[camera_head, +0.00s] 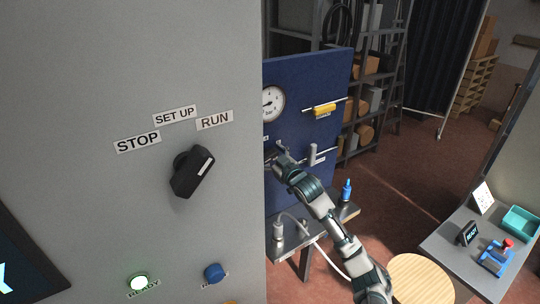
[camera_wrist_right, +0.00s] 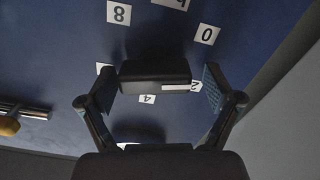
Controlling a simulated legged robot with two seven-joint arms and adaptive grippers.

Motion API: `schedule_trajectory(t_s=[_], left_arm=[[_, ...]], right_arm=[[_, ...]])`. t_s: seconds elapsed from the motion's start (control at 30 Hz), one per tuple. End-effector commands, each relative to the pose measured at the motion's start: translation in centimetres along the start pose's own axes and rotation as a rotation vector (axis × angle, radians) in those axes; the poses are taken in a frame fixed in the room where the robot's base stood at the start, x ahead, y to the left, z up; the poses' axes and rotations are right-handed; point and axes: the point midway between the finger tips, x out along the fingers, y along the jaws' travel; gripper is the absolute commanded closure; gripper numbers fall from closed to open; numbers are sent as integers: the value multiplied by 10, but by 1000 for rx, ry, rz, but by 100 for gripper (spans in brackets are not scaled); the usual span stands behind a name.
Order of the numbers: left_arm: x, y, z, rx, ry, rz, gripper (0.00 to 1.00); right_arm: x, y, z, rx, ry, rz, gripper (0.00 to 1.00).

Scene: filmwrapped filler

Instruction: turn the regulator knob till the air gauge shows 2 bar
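The air gauge (camera_head: 272,103) is a round white dial on the blue panel (camera_head: 320,75), partly cut off by the grey cabinet. Its needle is too small to read surely. In the right wrist view, the black regulator knob (camera_wrist_right: 155,75) has number labels around it, and its white mark lies by the label 2 (camera_wrist_right: 195,87). My right gripper (camera_wrist_right: 158,87) is open, with one finger on each side of the knob. The right finger stands apart from it; contact on the left is unclear. In the head view my right gripper (camera_head: 280,154) is at the panel below the gauge, and the knob is hidden.
The grey cabinet (camera_head: 90,70) fills the left, with a black selector switch (camera_head: 191,172) and a lit green lamp (camera_head: 138,281). A yellow-handled part (camera_head: 324,109) sits on the panel. A grey bench (camera_head: 285,240) stands below, and a side table (camera_head: 440,245) at right.

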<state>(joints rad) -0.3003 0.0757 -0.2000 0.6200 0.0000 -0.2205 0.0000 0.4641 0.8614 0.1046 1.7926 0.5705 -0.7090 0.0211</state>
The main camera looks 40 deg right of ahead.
Motion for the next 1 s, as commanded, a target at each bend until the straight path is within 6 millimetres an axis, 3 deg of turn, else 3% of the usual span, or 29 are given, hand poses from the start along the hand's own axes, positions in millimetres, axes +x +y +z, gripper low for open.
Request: schedule_trajectory(t_s=[0.03, 0.2, 0.23, 0.73, 1.0], left_arm=[[0, -2, 1, 1, -1, -2, 100], [0, -8, 2, 3, -3, -10, 100], [0, -9, 2, 3, -3, -10, 100], [-2, -1, 0, 0, 0, -1, 100], [-15, -2, -2, 1, 2, -2, 100]], right_arm=[[0, 1, 1, 1, -1, 0, 24], [1, 4, 4, 6, -2, -2, 67], [1, 4, 5, 6, -2, -2, 69], [2, 4, 9, 21, -13, -2, 69], [2, 4, 8, 141, -16, -3, 69]])
